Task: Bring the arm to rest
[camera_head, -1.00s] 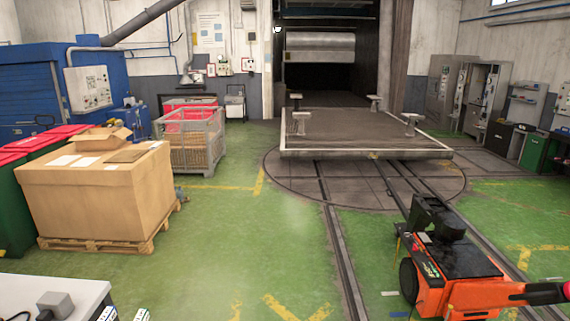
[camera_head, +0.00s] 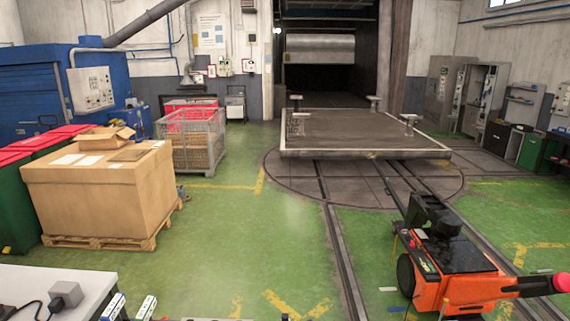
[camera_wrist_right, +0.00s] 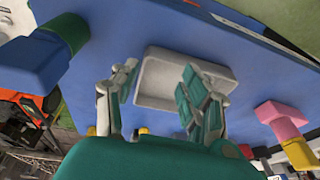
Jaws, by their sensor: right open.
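My right gripper (camera_wrist_right: 160,70) is open in the right wrist view. Its two fingers, with grey links and teal pads, stand apart, and nothing is seen between them. A shallow white tray (camera_wrist_right: 155,84) shows beyond the fingers on a blue surface (camera_wrist_right: 110,22). I cannot tell how far the fingertips are from the tray. Neither gripper can be made out in the head view, and my left gripper is not in view.
Blocks, including a pink one (camera_wrist_right: 280,115), stand right of the tray; a dark teal-and-blue piece (camera_wrist_right: 45,55) is left. In the head view, an orange rail vehicle (camera_head: 455,270), a large carton (camera_head: 95,200) and a wire cage (camera_head: 190,140) border open green floor (camera_head: 240,240).

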